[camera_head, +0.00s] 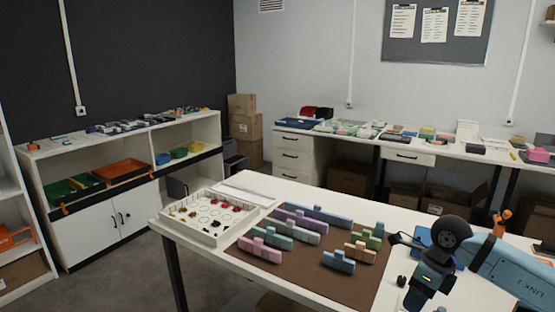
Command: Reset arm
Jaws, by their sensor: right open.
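My right arm comes in from the right, with a light blue link and a dark round joint. Its black gripper (414,300) hangs low over the right part of the white table (290,192), near the bottom edge of the picture. It is open, and I see nothing held in it. The fingertips are small and dark, so their detail is hard to make out. My left gripper is not in view.
A brown mat (304,279) with several pastel block pieces lies left of my right gripper. A white tray (207,243) with small parts stands at the table's left end. Shelves (121,148) and a back bench (402,145) line the walls. Floor at the left is clear.

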